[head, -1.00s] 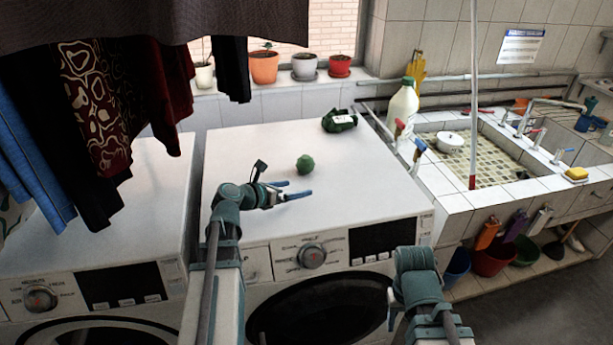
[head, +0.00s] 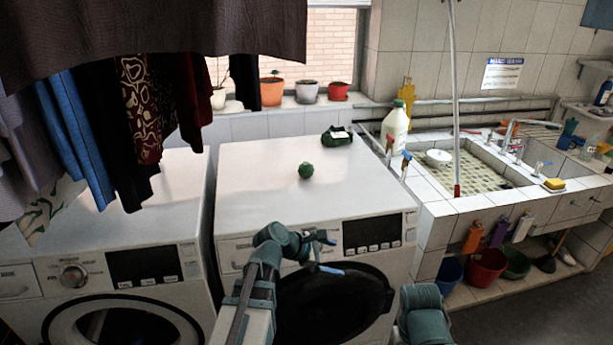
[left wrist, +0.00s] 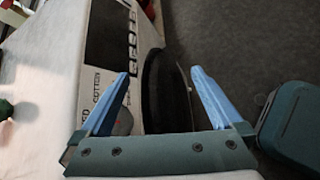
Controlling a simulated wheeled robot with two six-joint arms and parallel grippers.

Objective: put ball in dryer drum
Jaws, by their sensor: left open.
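The green ball (head: 306,170) rests on the white top of the right-hand machine (head: 265,190). A green shape at the left edge of the left wrist view (left wrist: 5,108) looks like the ball. The round dark door (head: 335,305) is on that machine's front; the drum interior is not clearly visible and I cannot tell whether the door is ajar. My left gripper (head: 328,254) is open and empty, in front of the control panel, away from the ball. Its two blue fingers are spread in the left wrist view (left wrist: 160,75). My right gripper is out of view; only part of its arm shows.
A dark green object (head: 337,136) lies behind the ball. A second machine (head: 120,265) stands left, with clothes (head: 135,110) hanging above it. A white bottle (head: 396,125) and tiled sink (head: 470,180) are right. Grey floor is open at lower right.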

